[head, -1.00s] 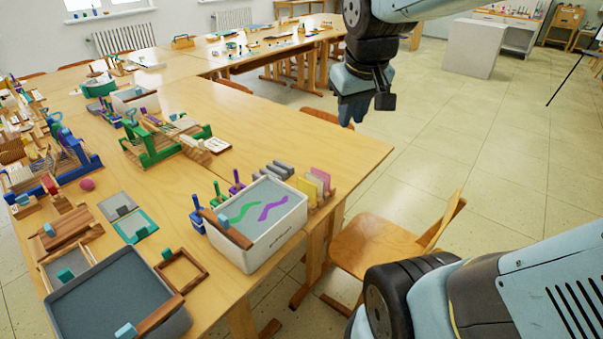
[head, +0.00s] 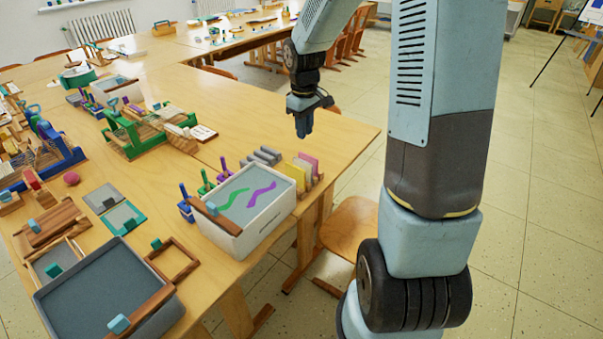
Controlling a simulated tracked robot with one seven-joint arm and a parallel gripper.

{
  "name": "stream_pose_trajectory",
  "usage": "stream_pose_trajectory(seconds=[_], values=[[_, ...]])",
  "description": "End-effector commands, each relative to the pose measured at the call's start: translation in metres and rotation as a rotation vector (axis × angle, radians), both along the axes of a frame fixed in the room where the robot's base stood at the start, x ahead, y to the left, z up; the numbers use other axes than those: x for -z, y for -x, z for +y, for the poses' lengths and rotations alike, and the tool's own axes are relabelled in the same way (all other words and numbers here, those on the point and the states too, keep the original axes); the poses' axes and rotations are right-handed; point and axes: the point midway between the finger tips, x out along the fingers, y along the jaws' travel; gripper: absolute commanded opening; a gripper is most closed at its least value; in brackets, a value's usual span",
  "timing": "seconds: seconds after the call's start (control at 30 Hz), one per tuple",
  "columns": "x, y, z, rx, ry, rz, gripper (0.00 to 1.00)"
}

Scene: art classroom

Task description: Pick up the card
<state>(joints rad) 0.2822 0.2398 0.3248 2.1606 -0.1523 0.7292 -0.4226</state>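Several flat coloured cards, yellow (head: 296,170), beige (head: 304,167) and pink (head: 309,162), stand upright in a wooden holder (head: 316,187) near the table's right edge. A small white card-like piece (head: 203,132) lies beside the green loom; I cannot tell which is the task's card. My gripper (head: 303,133) points down. It appears above the table's right part, just behind the upright cards in the picture and apart from them. Its fingers are seen too small to tell whether they are open, and nothing shows held in them.
A white tub (head: 235,241) with green and purple strips stands left of the cards. Grey blocks (head: 265,156) stand just behind it. A green loom (head: 133,145) and a grey tray (head: 105,290) lie farther left. A wooden chair (head: 345,232) is beside the table. Bare tabletop (head: 245,115) lies behind the blocks.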

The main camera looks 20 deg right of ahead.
Motion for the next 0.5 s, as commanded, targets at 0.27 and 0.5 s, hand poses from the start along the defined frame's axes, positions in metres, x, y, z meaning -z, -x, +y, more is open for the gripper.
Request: stream_pose_trajectory(seconds=[0.27,0.5], values=[[0.030,-0.014,0.001,-0.041,-0.024,0.032,0.20],[0.065,-0.013,0.001,-0.043,-0.025,0.036,0.20]])
